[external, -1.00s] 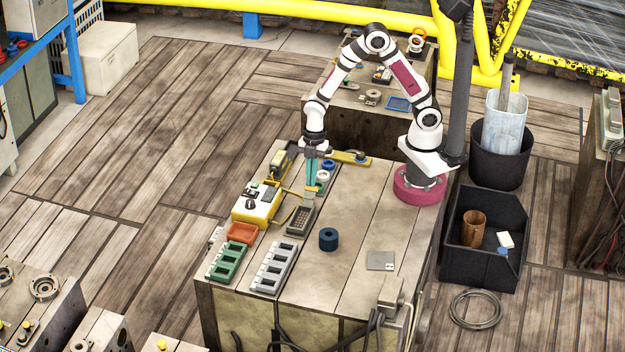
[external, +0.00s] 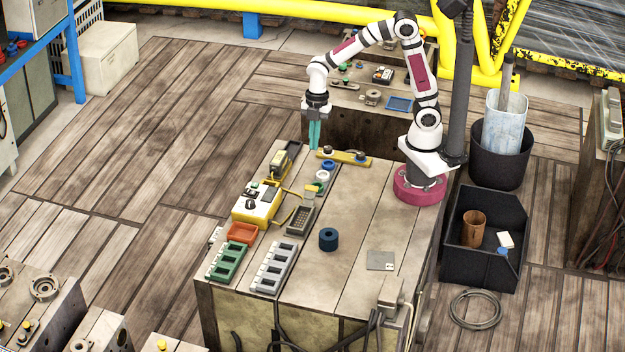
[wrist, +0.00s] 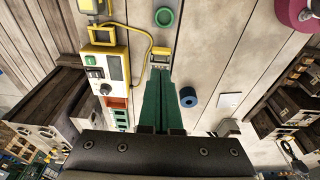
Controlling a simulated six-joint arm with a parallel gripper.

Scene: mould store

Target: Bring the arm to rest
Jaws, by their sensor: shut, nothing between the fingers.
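My gripper (external: 314,136) hangs pointing down above the far end of the workbench (external: 358,220), clear of the things on it. Its teal fingers are together with nothing between them. In the wrist view the two green fingers (wrist: 158,100) lie side by side, with the bench top below. My arm is raised in an arch from its pink base on the bench's right side.
On the bench are a yellow-and-white box (external: 256,205), a dark grey tray (external: 300,220), a dark blue ring (external: 328,239), a green tray (external: 227,262) and a yellow bar (external: 343,158). A dark pole (external: 461,90) rises beside my base.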

